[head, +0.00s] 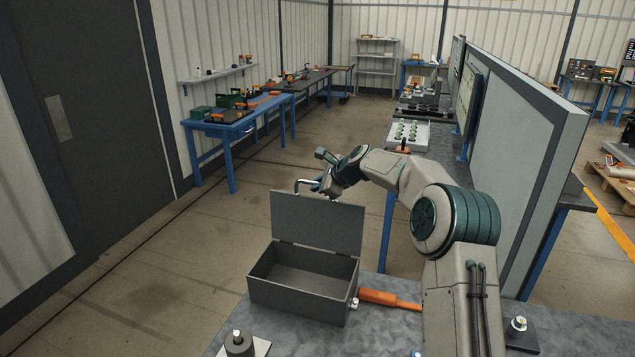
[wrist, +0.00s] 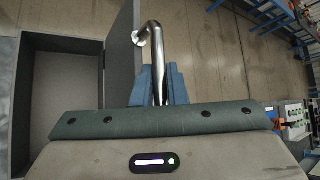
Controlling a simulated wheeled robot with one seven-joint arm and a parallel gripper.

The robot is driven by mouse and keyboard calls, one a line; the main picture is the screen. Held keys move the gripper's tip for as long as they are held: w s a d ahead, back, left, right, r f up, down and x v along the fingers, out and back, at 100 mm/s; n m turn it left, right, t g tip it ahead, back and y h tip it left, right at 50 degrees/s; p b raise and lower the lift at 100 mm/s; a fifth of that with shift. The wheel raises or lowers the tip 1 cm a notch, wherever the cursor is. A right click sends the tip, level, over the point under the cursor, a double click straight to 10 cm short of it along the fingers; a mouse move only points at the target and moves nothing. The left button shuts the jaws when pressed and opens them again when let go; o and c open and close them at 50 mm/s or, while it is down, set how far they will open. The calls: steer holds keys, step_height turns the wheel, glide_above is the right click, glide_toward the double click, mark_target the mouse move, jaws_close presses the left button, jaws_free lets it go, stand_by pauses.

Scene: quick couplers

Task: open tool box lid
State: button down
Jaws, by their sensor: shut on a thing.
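The grey tool box (head: 300,300) stands on the near table with its inside showing empty. Its lid (head: 318,222) stands upright at the box's far side, open. A bent metal handle (head: 303,185) sticks out behind the lid's top edge. My gripper (head: 325,185) is behind the lid, at the handle; the lid and wrist partly hide its fingers. In the wrist view the blue fingers (wrist: 159,88) are shut on the shiny handle (wrist: 154,50). The lid (wrist: 122,55) shows edge-on left of the fingers, and the box interior (wrist: 62,110) lies further left.
An orange-handled tool (head: 385,298) lies on the grey table (head: 390,335) right of the box. A dark cylinder on a pale plate (head: 238,345) stands at the front left. A small fitting (head: 518,326) is at the right. A tall partition (head: 515,150) stands beyond my arm.

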steer(key=shift+f, duration=0.1)
steer(key=c, duration=1.5)
jaws_free()
steer(key=shift+o, duration=0.2)
steer(key=shift+s+d, duration=0.1)
steer(key=b+v, duration=0.1)
steer(key=v, duration=1.2)
steer(key=shift+s+r, duration=0.25)
steer(key=shift+d, duration=0.1)
